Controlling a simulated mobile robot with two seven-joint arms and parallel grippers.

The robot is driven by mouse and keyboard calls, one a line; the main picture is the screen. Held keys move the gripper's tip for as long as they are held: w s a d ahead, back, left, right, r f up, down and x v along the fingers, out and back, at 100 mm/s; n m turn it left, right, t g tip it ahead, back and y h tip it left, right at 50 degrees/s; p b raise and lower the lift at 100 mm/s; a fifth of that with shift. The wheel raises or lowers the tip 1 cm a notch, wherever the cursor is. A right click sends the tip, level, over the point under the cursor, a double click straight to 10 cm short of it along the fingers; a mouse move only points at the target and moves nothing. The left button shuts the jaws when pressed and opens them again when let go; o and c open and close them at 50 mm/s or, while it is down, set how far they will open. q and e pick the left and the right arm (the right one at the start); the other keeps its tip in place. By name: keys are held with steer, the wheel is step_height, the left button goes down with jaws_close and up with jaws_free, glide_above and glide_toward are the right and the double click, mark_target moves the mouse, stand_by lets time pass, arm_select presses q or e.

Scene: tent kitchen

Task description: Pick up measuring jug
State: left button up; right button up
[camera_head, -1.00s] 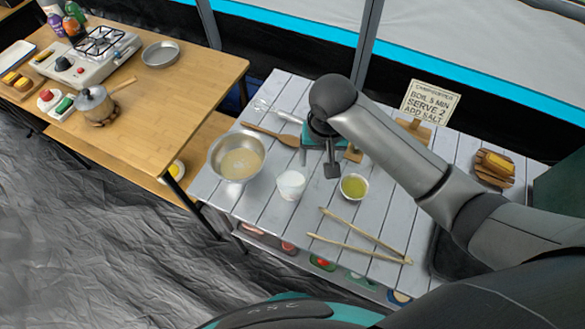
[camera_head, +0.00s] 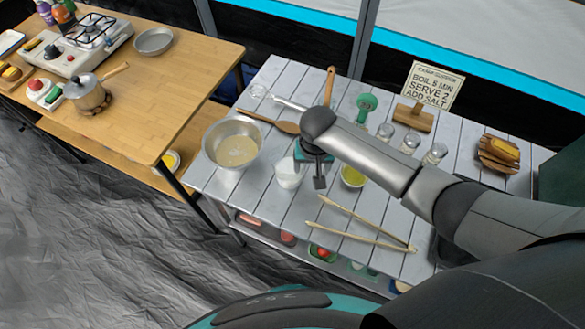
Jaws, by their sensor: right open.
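The measuring jug appears to be the small whitish cup (camera_head: 289,174) on the grey slatted table, right of the metal bowl. It stands upright. My right gripper (camera_head: 309,176) points down just beside its right edge, with one dark fingertip clearly visible to the right of the cup. The gripper is open and holds nothing that I can see. Whether a finger is behind the cup or touching it, I cannot tell. My left gripper is not in view.
A metal bowl of batter (camera_head: 233,147) stands left of the cup. Wooden tongs (camera_head: 365,226) lie in front. Several jars (camera_head: 410,143) stand behind my arm.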

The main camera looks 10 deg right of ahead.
steer(key=shift+w+f, duration=0.1)
steer(key=shift+f, duration=0.7)
steer(key=shift+c, duration=0.2)
steer(key=shift+d, duration=0.1)
steer(key=c, duration=1.1)
jaws_close()
